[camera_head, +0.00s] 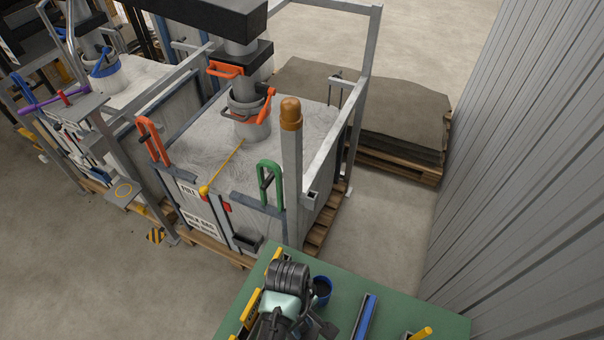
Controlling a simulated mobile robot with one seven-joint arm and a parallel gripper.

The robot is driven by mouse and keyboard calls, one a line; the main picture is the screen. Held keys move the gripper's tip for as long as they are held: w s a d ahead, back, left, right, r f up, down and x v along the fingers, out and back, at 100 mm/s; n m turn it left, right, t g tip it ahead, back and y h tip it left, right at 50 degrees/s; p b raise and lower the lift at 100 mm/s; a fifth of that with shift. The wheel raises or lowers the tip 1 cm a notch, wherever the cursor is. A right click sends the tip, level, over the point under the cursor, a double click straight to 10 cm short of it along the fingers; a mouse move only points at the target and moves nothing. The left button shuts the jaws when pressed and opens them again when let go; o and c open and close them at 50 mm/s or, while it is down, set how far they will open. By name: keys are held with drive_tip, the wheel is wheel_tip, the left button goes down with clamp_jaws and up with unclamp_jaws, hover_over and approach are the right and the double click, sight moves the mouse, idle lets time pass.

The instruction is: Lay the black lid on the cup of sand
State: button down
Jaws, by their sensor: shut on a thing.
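My gripper (303,324) is at the bottom of the view, low over the green table top, seen from above and partly hidden by my own wrist. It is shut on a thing. A dark piece (325,329) shows at its right side, which looks like the black lid, but its outline is unclear. A small blue cup (322,291) stands on the table just beyond and to the right of my gripper. Its top looks dark inside, and I cannot make out the sand. I cannot tell whether gripper and cup touch.
The green table (405,308) also bears a blue-and-grey bar (365,316), a yellow-handled tool (421,333) and yellow items at its left edge. Beyond stands a bulk bin (205,140) with a metal frame. A corrugated wall (530,180) closes the right side.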

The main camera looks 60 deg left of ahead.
drive_tip(key=shift+f, duration=0.25)
drive_tip(key=shift+f, duration=0.55)
drive_tip(key=shift+f, duration=0.1)
drive_tip(key=c, duration=0.6)
unclamp_jaws()
drive_tip(key=shift+c, duration=0.2)
wheel_tip(320, 180, up, 13)
drive_tip(key=a+p, duration=0.1)
drive_tip(key=shift+s+a, duration=0.15)
drive_tip(key=shift+a, duration=0.25)
